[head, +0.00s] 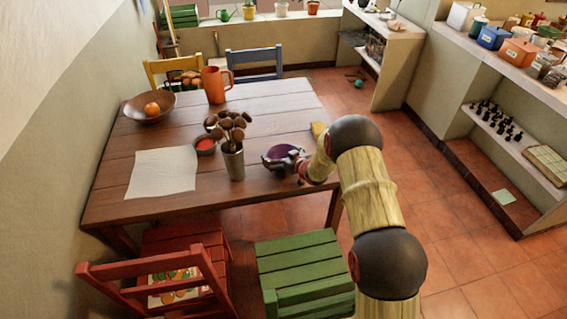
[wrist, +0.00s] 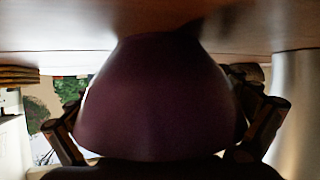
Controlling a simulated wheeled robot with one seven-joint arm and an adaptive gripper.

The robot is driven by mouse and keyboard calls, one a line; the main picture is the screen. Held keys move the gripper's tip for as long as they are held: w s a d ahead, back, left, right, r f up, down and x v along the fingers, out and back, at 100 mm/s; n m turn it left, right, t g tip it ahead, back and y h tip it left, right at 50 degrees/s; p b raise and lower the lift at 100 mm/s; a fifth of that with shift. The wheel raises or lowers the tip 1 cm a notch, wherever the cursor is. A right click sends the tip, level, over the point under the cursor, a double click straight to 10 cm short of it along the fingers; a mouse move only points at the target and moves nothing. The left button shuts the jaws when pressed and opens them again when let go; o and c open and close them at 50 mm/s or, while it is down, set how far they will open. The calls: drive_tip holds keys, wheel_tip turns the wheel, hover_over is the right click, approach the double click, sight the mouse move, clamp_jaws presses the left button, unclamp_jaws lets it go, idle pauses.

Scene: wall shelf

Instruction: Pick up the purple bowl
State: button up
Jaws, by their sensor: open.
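The purple bowl (head: 283,152) stands on the wooden table near its front right part, partly hidden by my gripper. My gripper (head: 285,164) reaches in low from the right, at the bowl's near side. In the wrist view the bowl (wrist: 160,95) fills the middle, with the table surface along the top of the picture. One open finger stands at each side of the bowl, so the bowl lies between them. I cannot tell whether either finger touches it.
A metal cup (head: 234,165) with several brown-headed utensils stands close left of the bowl; a silvery surface (wrist: 297,115) shows beside the right finger. A small bowl of red content (head: 205,146), orange pitcher (head: 214,88), wooden bowl (head: 150,113) and paper (head: 162,172) are farther left. A green chair (head: 300,260) stands in front.

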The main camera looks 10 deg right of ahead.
drive_tip(key=shift+c, duration=1.3)
drive_tip(key=c, duration=0.7)
drive_tip(key=shift+c, duration=0.3)
